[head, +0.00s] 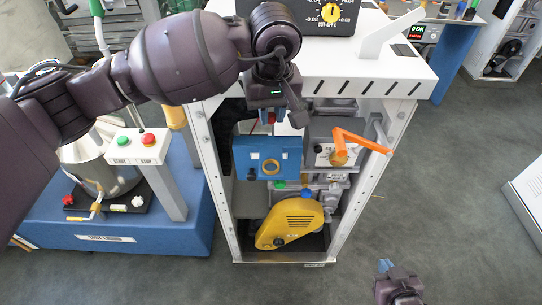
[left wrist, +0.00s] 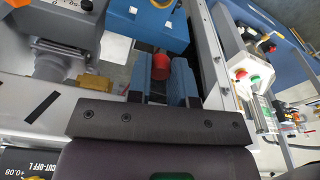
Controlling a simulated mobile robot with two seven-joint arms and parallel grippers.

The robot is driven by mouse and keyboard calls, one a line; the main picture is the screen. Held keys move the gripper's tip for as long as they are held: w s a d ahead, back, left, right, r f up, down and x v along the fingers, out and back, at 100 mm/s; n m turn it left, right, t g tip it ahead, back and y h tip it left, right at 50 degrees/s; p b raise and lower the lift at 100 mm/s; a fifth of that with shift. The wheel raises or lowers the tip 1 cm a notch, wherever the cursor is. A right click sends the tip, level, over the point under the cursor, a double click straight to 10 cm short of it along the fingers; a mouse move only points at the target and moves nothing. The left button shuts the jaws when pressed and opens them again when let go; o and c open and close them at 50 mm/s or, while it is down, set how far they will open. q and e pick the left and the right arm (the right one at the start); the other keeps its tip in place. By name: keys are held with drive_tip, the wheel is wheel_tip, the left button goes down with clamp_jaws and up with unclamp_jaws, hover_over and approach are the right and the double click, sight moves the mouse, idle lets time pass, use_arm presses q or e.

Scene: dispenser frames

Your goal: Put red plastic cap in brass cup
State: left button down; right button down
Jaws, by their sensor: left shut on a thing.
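My left gripper (head: 270,117) is inside the upper opening of the white frame. It is shut on the red plastic cap (head: 271,118). In the left wrist view the cap (left wrist: 160,65) sits between the two blue fingers (left wrist: 166,82). The blue block also shows in the wrist view (left wrist: 140,25). My right gripper (head: 386,265) is low at the right, away from the frame; its finger opening is unclear.
The white frame's posts (head: 215,170) stand on both sides of the opening. An orange crank handle (head: 360,141) sticks out to the right of the blue block. A yellow housing (head: 290,224) lies below. A start/stop box (head: 137,146) stands at the left. Floor in front is clear.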

use_arm(q)
hover_over(271, 168)
wheel_tip(271, 168, down, 8)
drive_tip(key=shift+s+f, duration=0.15)
drive_tip(key=shift+f, duration=0.05)
drive_tip(key=shift+f+p, duration=0.3)
drive_tip(key=shift+f, duration=0.45)
wheel_tip(271, 168, down, 4)
drive_tip(key=shift+r, duration=0.1)
drive_tip(key=shift+f, duration=0.2)
drive_tip(key=shift+f+b, duration=0.15)
drive_tip(key=shift+b, duration=0.15)
drive_tip(key=shift+f, duration=0.1)
use_arm(e)
drive_tip(key=shift+w, duration=0.1)
